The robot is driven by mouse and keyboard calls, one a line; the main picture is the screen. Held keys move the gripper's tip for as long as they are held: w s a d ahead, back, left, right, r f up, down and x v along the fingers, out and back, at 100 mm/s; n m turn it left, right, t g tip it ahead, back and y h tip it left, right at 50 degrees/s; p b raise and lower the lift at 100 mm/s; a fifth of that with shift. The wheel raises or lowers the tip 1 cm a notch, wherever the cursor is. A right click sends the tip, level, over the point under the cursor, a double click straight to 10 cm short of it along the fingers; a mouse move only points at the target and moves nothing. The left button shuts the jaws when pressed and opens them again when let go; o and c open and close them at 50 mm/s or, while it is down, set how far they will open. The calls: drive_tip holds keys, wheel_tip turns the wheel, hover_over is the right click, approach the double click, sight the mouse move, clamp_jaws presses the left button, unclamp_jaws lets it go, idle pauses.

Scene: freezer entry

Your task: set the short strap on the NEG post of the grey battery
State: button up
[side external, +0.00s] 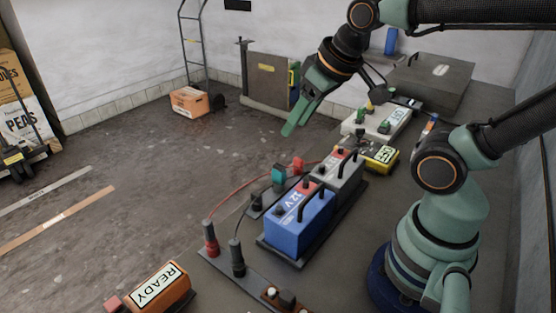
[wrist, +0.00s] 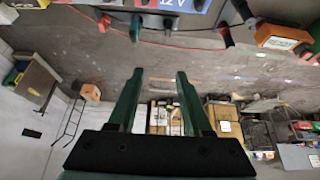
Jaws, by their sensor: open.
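The grey battery (side external: 345,178) stands behind the blue 12 V battery (side external: 300,225) in the side external view, with black handles and a red patch on top. Its NEG post is too small to make out. I cannot tell which piece is the short strap; a teal-topped piece (side external: 278,174) and a black piece (side external: 257,200) stand at the batteries' left side.
A red clamp (side external: 210,240) and a black clamp (side external: 237,260) stand in front of the blue battery, with cables running back. An orange READY box (side external: 160,288) is at front left. A yellow meter (side external: 380,158) and a white unit (side external: 378,122) are behind the batteries.

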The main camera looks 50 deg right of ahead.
drive_tip(key=shift+o, duration=0.3)
drive_tip(key=o, duration=0.3)
